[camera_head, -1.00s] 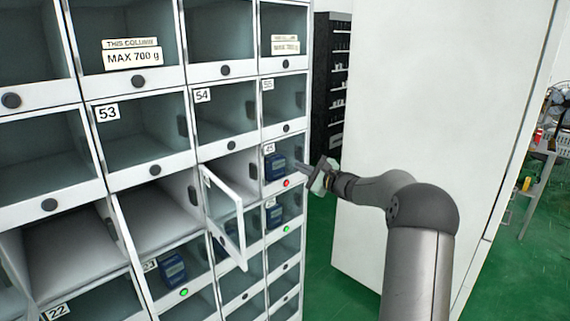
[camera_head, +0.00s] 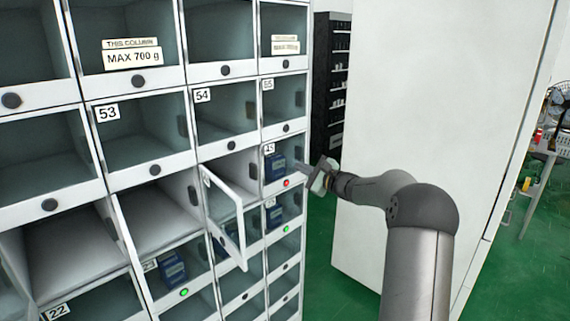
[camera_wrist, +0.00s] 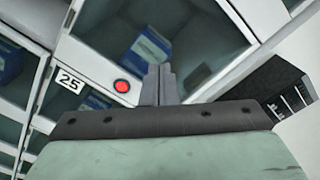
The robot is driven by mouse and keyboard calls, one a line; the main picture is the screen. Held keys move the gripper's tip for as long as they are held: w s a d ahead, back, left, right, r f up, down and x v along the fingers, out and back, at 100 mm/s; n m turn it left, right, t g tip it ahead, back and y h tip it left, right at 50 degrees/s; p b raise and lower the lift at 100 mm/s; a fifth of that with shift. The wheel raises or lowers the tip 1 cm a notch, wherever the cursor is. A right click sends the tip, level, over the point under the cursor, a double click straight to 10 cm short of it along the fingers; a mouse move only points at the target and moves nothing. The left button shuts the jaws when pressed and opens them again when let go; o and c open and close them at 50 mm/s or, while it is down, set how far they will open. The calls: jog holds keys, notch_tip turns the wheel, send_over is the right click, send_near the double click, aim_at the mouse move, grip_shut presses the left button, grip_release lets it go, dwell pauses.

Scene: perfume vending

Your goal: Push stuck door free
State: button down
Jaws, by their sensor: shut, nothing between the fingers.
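The red-lit door (camera_head: 287,168) closes a small locker in the right-hand column, with a blue box (camera_head: 274,165) behind its clear pane. It looks shut or nearly so. Its red light (camera_head: 286,183) sits on the lower white frame. The wrist view shows the same red light (camera_wrist: 122,86), the pane (camera_wrist: 200,40) and the blue box (camera_wrist: 148,46). My gripper (camera_head: 304,169) is shut and empty, reaching in from the right. Its fingertips (camera_wrist: 160,84) lie just right of the red light. I cannot tell whether they touch the door.
A neighbouring clear door (camera_head: 226,212) hangs open, sticking out left of my gripper. Green-lit lockers (camera_head: 285,229) with blue boxes lie below. A large white panel (camera_head: 430,110) stands right, behind my arm. A black shelf (camera_head: 331,85) stands behind the locker wall. Green floor shows between them.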

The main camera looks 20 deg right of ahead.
aim_at(289, 162)
jog(key=shift+x, duration=1.55)
jog(key=shift+s+d+f+b, duration=0.1)
jog(key=shift+s+d+b, duration=0.1)
jog(key=shift+s+b, duration=0.2)
jog(key=b+v, duration=0.8)
jog(key=v, duration=1.7)
